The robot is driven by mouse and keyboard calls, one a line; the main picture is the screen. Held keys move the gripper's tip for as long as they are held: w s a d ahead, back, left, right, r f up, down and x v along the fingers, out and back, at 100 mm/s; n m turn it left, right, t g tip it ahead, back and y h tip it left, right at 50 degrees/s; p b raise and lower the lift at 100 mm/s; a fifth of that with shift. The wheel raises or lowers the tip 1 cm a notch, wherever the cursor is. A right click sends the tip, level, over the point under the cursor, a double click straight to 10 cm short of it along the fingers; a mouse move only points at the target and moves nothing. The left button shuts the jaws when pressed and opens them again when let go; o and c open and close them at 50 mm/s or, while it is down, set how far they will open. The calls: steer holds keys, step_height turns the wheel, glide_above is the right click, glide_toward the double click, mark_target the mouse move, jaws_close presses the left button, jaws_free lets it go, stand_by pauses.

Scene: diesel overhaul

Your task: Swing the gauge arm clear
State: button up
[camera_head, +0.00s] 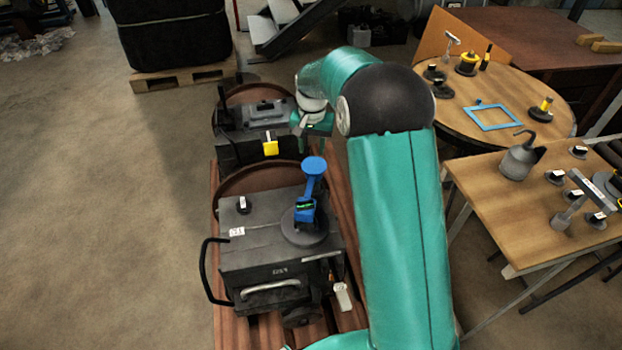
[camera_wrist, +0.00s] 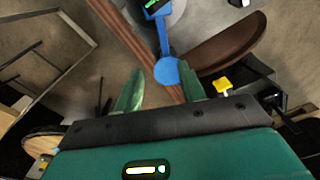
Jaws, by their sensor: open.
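The blue gauge arm (camera_head: 313,180) stands on a round grey base (camera_head: 304,228) on top of the near dark engine block (camera_head: 270,255). It has a blue disc at its far end and a small green-lit display (camera_head: 305,206) at its near end. In the wrist view the blue disc (camera_wrist: 167,72) appears between and just beyond the fingertips of my gripper (camera_wrist: 160,85). The fingers are apart with nothing held. I cannot tell whether a finger touches the disc.
A second dark block (camera_head: 240,150) with a yellow tag (camera_head: 270,148) stands behind on the same reddish slatted support. A black handle (camera_head: 212,270) juts left from the near block. Tables with tools (camera_head: 465,175) stand at the right. The floor at left is clear.

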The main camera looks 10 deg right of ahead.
mark_target(310, 185)
steer(key=f, duration=0.5)
steer(key=w+f, duration=0.1)
steer(key=f, duration=1.1)
steer(key=shift+w+a, duration=0.15)
steer(key=shift+w, duration=0.15)
jaws_close()
